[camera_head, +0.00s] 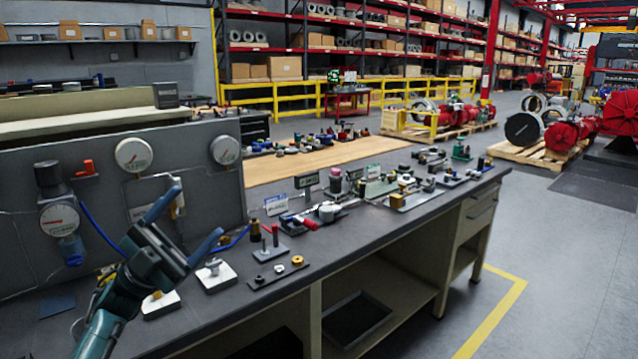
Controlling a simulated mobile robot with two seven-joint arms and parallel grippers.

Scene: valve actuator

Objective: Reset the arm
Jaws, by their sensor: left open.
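My left gripper (190,229) comes in from the lower left, over the left part of the dark workbench (345,240). Its two blue-grey fingers are spread apart, with nothing seen between them. It hangs in front of the grey gauge panel (100,165) and hides part of it. My right gripper is out of view.
White blocks with fittings (215,277) and a dark plate with small knobs (279,272) sit close to the gripper. Several valve parts (400,197) crowd the bench's right half. A yellow rail (300,95) and shelves stand behind. The floor on the right (560,270) is clear.

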